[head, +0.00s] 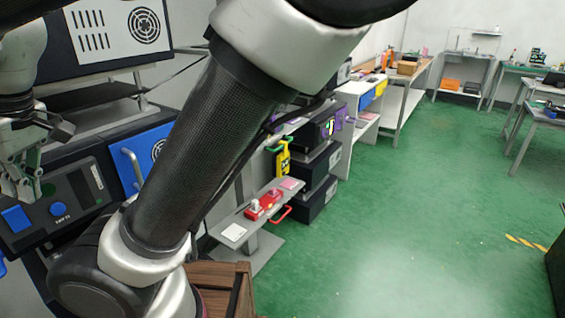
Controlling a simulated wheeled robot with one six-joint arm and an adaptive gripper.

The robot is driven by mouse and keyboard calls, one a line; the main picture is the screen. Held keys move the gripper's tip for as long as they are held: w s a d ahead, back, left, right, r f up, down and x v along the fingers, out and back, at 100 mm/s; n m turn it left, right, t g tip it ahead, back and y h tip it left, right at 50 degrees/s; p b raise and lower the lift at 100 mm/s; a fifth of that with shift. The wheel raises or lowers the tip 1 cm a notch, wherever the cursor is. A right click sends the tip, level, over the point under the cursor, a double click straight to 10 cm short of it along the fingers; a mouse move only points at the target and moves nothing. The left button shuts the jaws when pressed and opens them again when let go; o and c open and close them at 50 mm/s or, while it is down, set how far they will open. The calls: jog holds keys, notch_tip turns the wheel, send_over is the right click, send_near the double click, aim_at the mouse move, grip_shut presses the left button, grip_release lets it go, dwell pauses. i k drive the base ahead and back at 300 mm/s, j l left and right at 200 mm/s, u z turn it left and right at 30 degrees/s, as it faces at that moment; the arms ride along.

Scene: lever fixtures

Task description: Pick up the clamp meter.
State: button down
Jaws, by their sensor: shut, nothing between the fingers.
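My gripper (24,186) is at the far left of the head view, pale grey, fingers pointing down in front of a dark control panel. It is shut and empty. A small yellow device with a green top (283,158) stands upright beyond my arm, near the middle of the view. It may be the clamp meter, but it is too small to be sure. It is well apart from my gripper, to its right and farther away. My large dark arm link crosses the view and hides part of the benches behind it.
A dark panel with a blue button (58,208) is beside my gripper. A low grey shelf (232,232) holds red lever fixtures (252,210). Black boxes (318,201) are stacked behind it. A wooden crate (222,276) is at the bottom.

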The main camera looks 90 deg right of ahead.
aim_at(282, 160)
jog(key=z, duration=2.8)
